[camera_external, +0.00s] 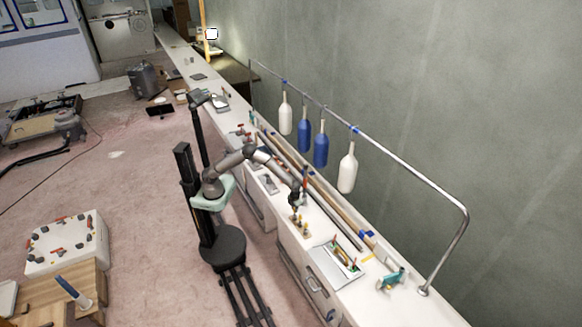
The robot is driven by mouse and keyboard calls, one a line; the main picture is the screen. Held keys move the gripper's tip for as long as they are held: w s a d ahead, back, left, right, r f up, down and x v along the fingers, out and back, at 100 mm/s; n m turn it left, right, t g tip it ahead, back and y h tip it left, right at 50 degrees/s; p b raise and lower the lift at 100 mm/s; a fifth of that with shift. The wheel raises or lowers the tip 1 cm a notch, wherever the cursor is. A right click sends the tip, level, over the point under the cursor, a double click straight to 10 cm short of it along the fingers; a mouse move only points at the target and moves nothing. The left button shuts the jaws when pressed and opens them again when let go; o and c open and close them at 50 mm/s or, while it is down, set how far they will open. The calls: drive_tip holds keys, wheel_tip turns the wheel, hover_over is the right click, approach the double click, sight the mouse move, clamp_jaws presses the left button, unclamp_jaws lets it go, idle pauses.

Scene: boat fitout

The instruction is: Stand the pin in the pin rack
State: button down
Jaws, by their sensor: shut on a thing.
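My gripper (294,205) is at the end of my arm, low over the white counter (318,228) near its front edge. It is small and dark here. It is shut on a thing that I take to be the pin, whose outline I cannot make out. Small brass-coloured upright pieces (300,224) stand on the counter just below and right of the gripper. They may belong to the pin rack, but they are too small to tell. I cannot tell whether the held thing touches them.
A pale tray (322,268) with small coloured items lies to the right. A teal-handled tool (391,280) is farther right. Long poles (325,202) lie along the counter behind the gripper. Blue and white fenders (347,172) hang from a metal rail (400,172) above the counter.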

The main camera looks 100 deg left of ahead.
drive_tip(key=c, duration=1.1)
unclamp_jaws()
wheel_tip(320, 180, up, 17)
drive_tip(key=b, duration=0.2)
drive_tip(key=s+r+n, duration=0.3)
drive_tip(key=s+n, duration=0.4)
drive_tip(key=s, duration=0.2)
drive_tip(key=s+f+n, duration=0.2)
drive_tip(key=s+n, duration=0.7)
drive_tip(key=s, duration=0.5)
drive_tip(key=s+f+n, duration=0.2)
drive_tip(key=s+n, duration=0.8)
drive_tip(key=s, duration=0.5)
drive_tip(key=shift+a+f+n, duration=0.2)
drive_tip(key=shift+a+n, duration=0.1)
drive_tip(key=shift+a, duration=0.05)
